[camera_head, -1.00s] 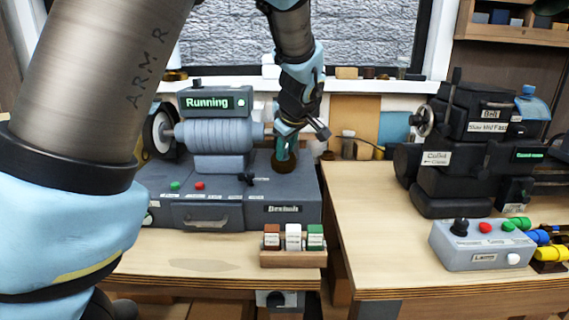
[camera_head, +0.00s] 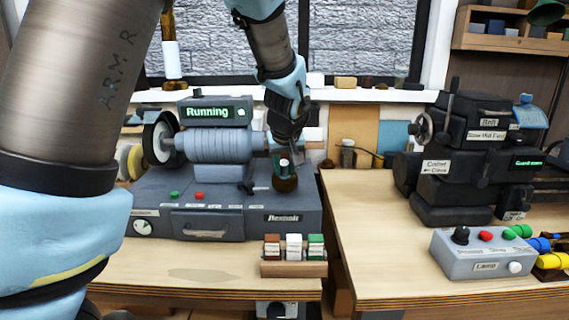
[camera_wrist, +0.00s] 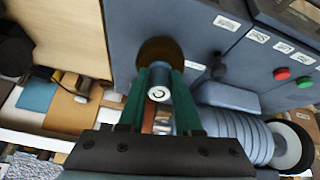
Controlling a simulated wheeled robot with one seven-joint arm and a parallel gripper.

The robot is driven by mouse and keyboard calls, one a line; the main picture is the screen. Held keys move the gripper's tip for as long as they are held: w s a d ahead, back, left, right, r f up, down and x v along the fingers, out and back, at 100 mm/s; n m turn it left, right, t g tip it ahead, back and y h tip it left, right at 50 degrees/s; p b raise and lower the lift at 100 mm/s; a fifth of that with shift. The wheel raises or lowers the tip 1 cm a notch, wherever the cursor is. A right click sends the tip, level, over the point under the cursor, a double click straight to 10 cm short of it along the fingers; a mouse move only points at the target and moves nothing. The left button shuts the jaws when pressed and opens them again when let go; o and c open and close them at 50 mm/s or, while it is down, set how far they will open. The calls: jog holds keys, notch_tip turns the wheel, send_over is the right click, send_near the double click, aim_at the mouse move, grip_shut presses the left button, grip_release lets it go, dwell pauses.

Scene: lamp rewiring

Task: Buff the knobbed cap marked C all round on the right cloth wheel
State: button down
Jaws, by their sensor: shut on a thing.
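My gripper (camera_head: 284,168) is shut on the knobbed cap (camera_head: 286,184), with its teal fingers pointing down in front of the right end of the polishing machine. The cap is brown and round, below the fingertips. In the wrist view my gripper (camera_wrist: 158,80) has its fingers either side of the cap's grey knob (camera_wrist: 157,80), with the brown cap (camera_wrist: 160,48) beyond. A pale round mark is on the knob; its letter is too small to read surely. The right cloth wheel is mostly hidden behind my gripper, so I cannot tell whether the cap touches it.
The machine (camera_head: 215,143) shows "Running" on its display (camera_head: 213,112). A rack of small coloured blocks (camera_head: 293,268) stands at the bench front. A grey control box (camera_head: 485,262) and a dark machine (camera_head: 455,160) stand on the right bench, whose left part is clear.

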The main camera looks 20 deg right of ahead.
jog(key=m, duration=0.5)
jog(key=shift+a+r+h+p, duration=0.1)
jog(key=shift+a+h+p, duration=0.05)
jog(key=shift+h+p, duration=0.15)
jog(key=m, duration=0.4)
jog(key=m+h, duration=0.1)
jog(key=m, duration=0.1)
jog(key=shift+a+r+g, duration=0.15)
jog(key=shift+r+g, duration=0.15)
jog(key=shift+w+d+r+p, duration=0.3)
jog(key=shift+w+p, duration=0.1)
jog(key=shift+w, duration=0.15)
jog(key=shift+w+d+r+p, duration=0.25)
jog(key=shift+w+p, duration=0.15)
jog(key=shift+w, duration=0.1)
jog(key=shift+w+r, duration=0.1)
jog(key=shift+w, duration=0.1)
jog(key=shift+d, duration=0.25)
jog(key=shift+w+a, duration=0.1)
jog(key=shift+a, duration=0.2)
jog(key=shift+s+d, duration=0.2)
jog(key=shift+d, duration=0.05)
